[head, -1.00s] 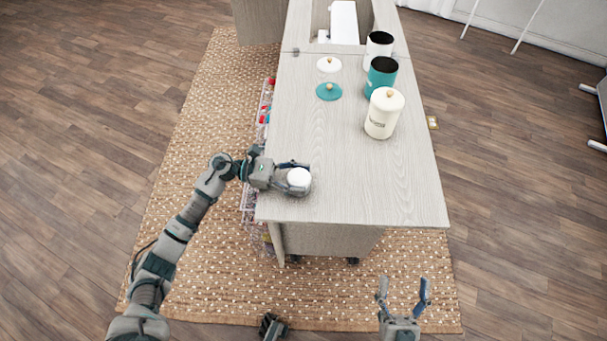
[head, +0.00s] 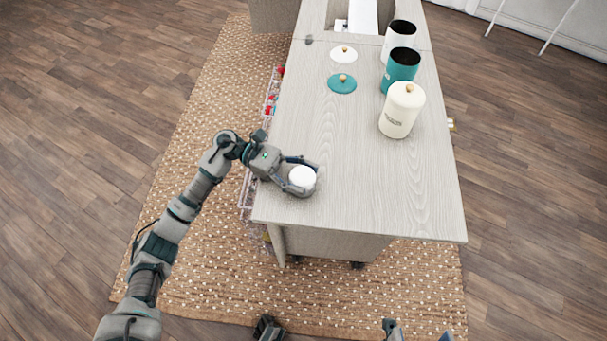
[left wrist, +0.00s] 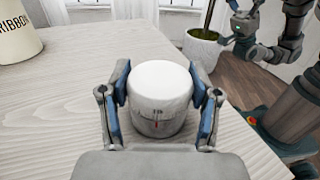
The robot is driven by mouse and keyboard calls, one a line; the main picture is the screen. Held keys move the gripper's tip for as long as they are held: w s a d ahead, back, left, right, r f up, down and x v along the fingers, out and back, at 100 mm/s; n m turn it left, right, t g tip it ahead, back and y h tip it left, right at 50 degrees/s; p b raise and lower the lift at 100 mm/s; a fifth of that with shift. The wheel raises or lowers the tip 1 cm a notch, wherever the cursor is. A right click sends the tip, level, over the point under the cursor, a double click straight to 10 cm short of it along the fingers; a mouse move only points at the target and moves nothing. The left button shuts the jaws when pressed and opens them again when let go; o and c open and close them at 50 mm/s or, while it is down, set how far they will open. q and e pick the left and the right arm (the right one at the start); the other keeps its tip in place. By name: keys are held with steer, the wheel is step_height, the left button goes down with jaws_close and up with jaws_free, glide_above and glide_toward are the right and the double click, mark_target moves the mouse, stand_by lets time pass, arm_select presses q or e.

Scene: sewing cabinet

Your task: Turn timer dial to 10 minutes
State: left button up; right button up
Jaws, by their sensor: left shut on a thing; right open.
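The timer (head: 302,178) is a small round white-topped cylinder near the front left corner of the cabinet top. My left gripper (head: 300,177) is shut on it, with one finger on each side. In the left wrist view the timer (left wrist: 160,92) stands upright between the blue finger pads (left wrist: 160,95). A small red mark and faint markings show on its near side; the dial's minute value is too small to read. My right gripper (head: 418,334) is open and empty at the bottom edge of the head view, mostly cut off.
The wooden cabinet top (head: 370,195) is clear around the timer. A lidded cream canister (head: 402,112), an open teal canister (head: 400,72) and an open white canister (head: 399,38) stand at the back right. A teal lid (head: 342,84) and a white lid (head: 343,54) lie beside them.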

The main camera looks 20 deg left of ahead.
arm_select(q)
steer(key=shift+f, duration=0.1)
steer(key=o, duration=1.2)
steer(key=shift+a, duration=0.2)
steer(key=a, duration=0.7)
steer(key=w+a, duration=0.1)
steer(key=a, duration=0.3)
steer(key=shift+a, duration=0.35)
